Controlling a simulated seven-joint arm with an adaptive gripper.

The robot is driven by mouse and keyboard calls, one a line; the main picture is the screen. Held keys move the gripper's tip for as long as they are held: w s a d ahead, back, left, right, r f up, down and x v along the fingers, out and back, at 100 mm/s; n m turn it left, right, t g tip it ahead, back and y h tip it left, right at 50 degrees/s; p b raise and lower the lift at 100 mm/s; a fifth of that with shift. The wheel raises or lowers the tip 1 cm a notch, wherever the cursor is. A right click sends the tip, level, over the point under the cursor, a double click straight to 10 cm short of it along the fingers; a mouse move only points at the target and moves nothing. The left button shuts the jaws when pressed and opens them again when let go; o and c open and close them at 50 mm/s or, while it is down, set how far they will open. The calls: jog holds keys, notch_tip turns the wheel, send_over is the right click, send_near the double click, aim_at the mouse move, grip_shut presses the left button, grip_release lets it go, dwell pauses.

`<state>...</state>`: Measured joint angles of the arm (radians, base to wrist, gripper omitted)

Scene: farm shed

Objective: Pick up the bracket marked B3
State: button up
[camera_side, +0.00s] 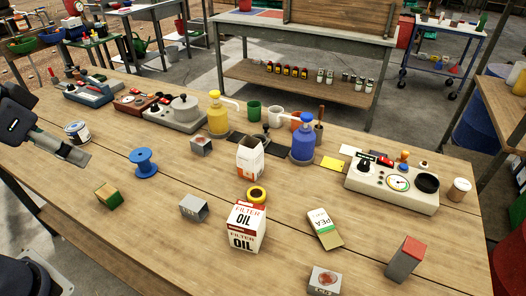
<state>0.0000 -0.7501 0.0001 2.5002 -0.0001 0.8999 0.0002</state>
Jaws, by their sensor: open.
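Several small bracket-like blocks stand on the wooden table (95,232). A grey block (193,208) is left of the oil filter box, and another grey block (201,146) with a reddish mark is farther back. A third grey block (324,281) with reddish marking is at the front edge. A taller grey block with a red top (405,260) is at front right, and a green and tan block (108,195) is at left. I cannot read B3 on any of them. My gripper (72,152) is at the far left, open and apart from all the blocks.
A blue spool (144,163) and a paint can (77,132) are near my gripper. A gauge box (392,186) is at right.

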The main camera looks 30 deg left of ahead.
jog(key=g, duration=0.1)
send_over(193, 203)
jog(key=s, duration=0.3)
notch_tip(193, 203, down, 21)
jog(key=shift+x, duration=3.65)
jog(key=shift+w, duration=0.1)
